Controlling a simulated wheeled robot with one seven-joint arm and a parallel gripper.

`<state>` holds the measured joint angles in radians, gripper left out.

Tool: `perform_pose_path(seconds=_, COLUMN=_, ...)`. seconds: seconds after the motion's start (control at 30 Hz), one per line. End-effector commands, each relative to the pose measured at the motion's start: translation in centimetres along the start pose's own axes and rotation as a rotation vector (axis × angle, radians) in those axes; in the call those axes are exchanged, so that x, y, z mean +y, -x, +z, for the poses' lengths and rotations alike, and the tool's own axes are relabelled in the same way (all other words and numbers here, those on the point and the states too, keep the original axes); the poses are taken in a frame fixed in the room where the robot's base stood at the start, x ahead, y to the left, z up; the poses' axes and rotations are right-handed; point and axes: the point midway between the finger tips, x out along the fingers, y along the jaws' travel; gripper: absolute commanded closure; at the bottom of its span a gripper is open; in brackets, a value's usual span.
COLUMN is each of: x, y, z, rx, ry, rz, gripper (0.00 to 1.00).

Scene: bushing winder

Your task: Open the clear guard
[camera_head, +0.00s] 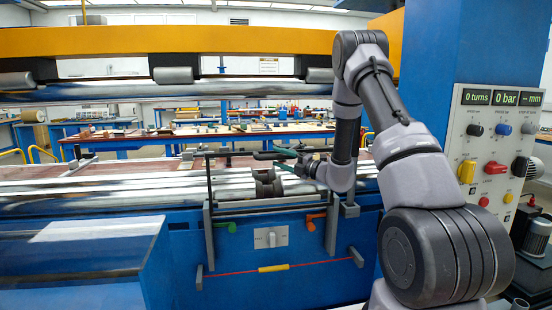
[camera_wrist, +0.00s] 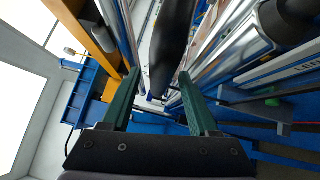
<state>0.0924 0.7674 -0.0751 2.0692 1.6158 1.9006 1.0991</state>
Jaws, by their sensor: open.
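A clear, glossy panel with a pale reflection (camera_head: 85,231) shows at the lower left in the head view; I cannot tell for sure whether it is the clear guard. A thin black bar (camera_head: 228,153) runs level above the rollers at the middle, with a dark upright (camera_head: 209,182) at its left end. My gripper (camera_head: 264,160) is beside this bar, its green fingers pointing left. In the wrist view the fingers (camera_wrist: 155,85) are apart. A dark, rounded shape (camera_wrist: 172,45) shows beyond and between them; contact is not visible.
Grey brackets (camera_head: 208,240), a white switch plate (camera_head: 270,238) and a red cord with a yellow middle (camera_head: 272,268) are on the blue front. A control panel (camera_head: 494,140) stands at right. Long metal rollers (camera_head: 120,190) lie behind, under a yellow beam (camera_head: 200,40).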

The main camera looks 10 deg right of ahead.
Motion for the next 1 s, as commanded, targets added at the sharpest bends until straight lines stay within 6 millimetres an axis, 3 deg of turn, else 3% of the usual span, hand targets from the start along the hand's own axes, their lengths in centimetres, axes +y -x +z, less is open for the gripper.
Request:
perform_pose_path(seconds=0.2, x=0.0, y=-1.6, z=0.0, rx=0.0, ry=0.001, rz=-0.001, gripper=0.39)
perform_pose_path(seconds=0.47, x=0.0, y=-1.7, z=0.0, rx=0.0, ry=0.0, rz=-0.001, gripper=0.39)
perform_pose_path(seconds=0.63, x=0.0, y=-1.7, z=0.0, rx=0.0, ry=0.0, rz=-0.001, gripper=1.0)
perform_pose_path(seconds=1.0, x=0.0, y=-1.7, z=0.0, rx=0.0, ry=0.0, rz=-0.001, gripper=1.0)
